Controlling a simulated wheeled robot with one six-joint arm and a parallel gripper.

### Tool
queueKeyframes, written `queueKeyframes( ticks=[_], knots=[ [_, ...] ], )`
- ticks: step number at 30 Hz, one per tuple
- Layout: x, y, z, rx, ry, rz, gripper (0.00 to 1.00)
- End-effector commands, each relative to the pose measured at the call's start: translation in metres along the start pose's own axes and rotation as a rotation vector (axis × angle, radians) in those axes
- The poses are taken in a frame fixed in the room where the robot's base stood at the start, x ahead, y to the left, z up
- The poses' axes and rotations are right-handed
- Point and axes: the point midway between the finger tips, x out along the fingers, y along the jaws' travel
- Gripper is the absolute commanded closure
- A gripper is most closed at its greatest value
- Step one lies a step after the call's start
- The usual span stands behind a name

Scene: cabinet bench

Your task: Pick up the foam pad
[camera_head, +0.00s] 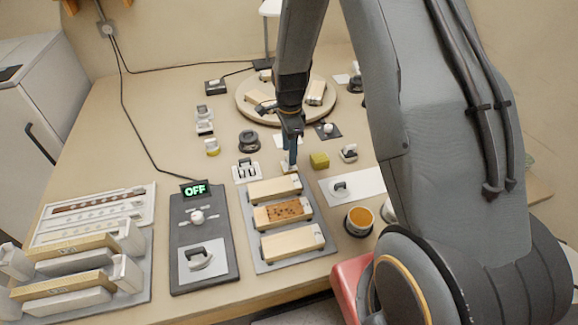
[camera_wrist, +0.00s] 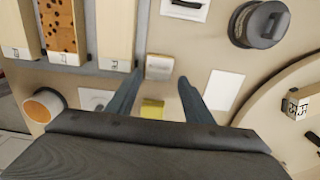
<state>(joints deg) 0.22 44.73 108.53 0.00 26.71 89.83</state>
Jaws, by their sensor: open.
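An olive-yellow block (camera_head: 319,160), which looks most like the foam pad, sits on the bench just right of my gripper (camera_head: 292,162). The wrist view shows this yellow block (camera_wrist: 152,108) partly hidden behind the gripper body. My gripper (camera_wrist: 160,77) is open and points down, with nothing held. A small pale block (camera_wrist: 159,67) lies between and just beyond the fingertips; it also shows under the gripper in the head view (camera_head: 289,168). I cannot tell for sure which of the two is the foam pad.
A grey tray with wooden blocks (camera_head: 275,189) lies in front of the gripper. A round wooden board (camera_head: 243,101) stands behind. A dark round knob (camera_head: 249,140) and a white switch plate (camera_head: 246,171) are to the left. An orange-filled cup (camera_head: 359,221) is at front right.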

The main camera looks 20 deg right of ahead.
Motion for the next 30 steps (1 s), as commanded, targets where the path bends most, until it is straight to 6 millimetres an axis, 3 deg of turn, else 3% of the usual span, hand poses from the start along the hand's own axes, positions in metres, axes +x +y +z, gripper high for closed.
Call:
queueKeyframes(
  ticks=[12,22,27,30],
  knots=[
    [0.044,0.003,0.002,-0.001,0.000,0.003,0.53],
    [0.049,0.002,0.002,-0.002,0.000,0.000,0.53],
    [0.048,0.002,0.002,-0.002,0.000,0.000,0.80],
    [0.048,0.002,0.002,-0.002,0.000,0.000,0.83]
  ],
)
